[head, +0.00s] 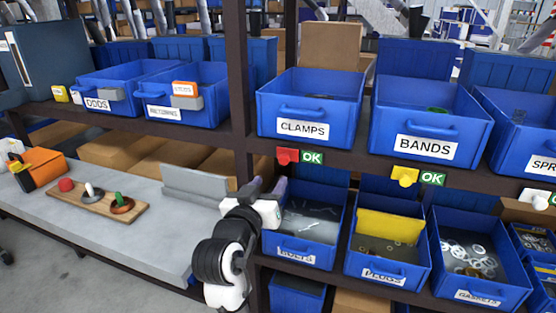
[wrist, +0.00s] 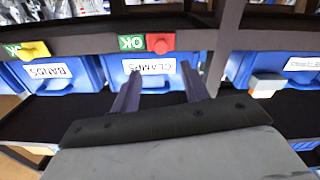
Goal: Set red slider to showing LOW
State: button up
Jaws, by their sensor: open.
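The red slider (head: 287,157) sits on the shelf edge below the CLAMPS bin (head: 303,128). A green OK label (head: 312,158) shows just to its right; no LOW label shows beside it. My gripper (head: 267,186) is open and empty, below and a little left of the red slider in the head view, apart from it. In the wrist view, which is upside down, the red slider (wrist: 161,42) and its OK label (wrist: 131,42) lie beyond my open fingertips (wrist: 160,73).
A yellow slider (head: 404,176) with OK is under the BANDS bin (head: 427,148). A white slider (head: 541,200) is further right. A dark shelf post (head: 239,90) stands left of the red slider. Lower bins, including BOLTS (head: 296,251), sit below.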

aim_at(283, 161)
jog(key=p+x, duration=0.1)
jog(key=x, duration=0.9)
jog(key=shift+w+p, duration=0.15)
jog(key=shift+p, duration=0.15)
grip_shut()
